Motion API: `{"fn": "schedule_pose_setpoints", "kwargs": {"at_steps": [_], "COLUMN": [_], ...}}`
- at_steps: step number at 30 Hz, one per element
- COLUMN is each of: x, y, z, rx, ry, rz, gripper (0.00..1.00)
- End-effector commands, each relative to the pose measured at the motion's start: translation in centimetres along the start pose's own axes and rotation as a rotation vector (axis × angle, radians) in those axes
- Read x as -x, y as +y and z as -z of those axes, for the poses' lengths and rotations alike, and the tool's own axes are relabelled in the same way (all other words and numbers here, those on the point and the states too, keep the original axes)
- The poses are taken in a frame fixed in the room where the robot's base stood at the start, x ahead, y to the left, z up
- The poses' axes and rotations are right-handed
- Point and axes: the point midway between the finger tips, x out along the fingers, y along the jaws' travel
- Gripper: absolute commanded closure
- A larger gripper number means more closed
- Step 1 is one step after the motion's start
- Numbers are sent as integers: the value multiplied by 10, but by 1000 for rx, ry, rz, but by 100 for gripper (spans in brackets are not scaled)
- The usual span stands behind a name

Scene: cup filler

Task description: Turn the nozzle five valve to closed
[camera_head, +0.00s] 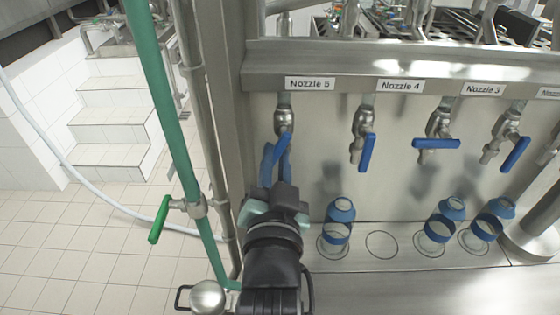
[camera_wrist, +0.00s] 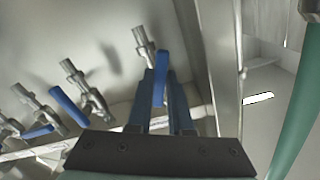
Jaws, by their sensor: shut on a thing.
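The nozzle 5 valve (camera_head: 284,120) hangs below the "Nozzle 5" label (camera_head: 309,84) on the steel panel. Its blue handle (camera_wrist: 161,68) shows between my two blue fingers in the wrist view. My gripper (camera_head: 275,160) is at this valve from below and is shut on the handle. The fingers hide much of the handle in the head view, so its exact angle is hard to read there. The metal body of the valve (camera_wrist: 143,42) shows just beyond the fingertips.
The nozzle 4 valve (camera_head: 367,152), nozzle 3 valve (camera_head: 436,143) and another valve (camera_head: 515,154) line the panel to the right. Blue-banded cups (camera_head: 340,212) stand on the steel ledge (camera_head: 400,262). A green pipe (camera_head: 165,100) with a green lever (camera_head: 159,220) stands left.

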Motion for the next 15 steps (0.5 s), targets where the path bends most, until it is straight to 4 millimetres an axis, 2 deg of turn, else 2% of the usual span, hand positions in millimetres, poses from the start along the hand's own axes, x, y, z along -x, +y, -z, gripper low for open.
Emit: {"fn": "schedule_pose_setpoints", "kwargs": {"at_steps": [15], "x": [0], "y": [-13], "z": [3], "rx": [-493], "ry": [0], "rz": [2], "gripper": [100]}}
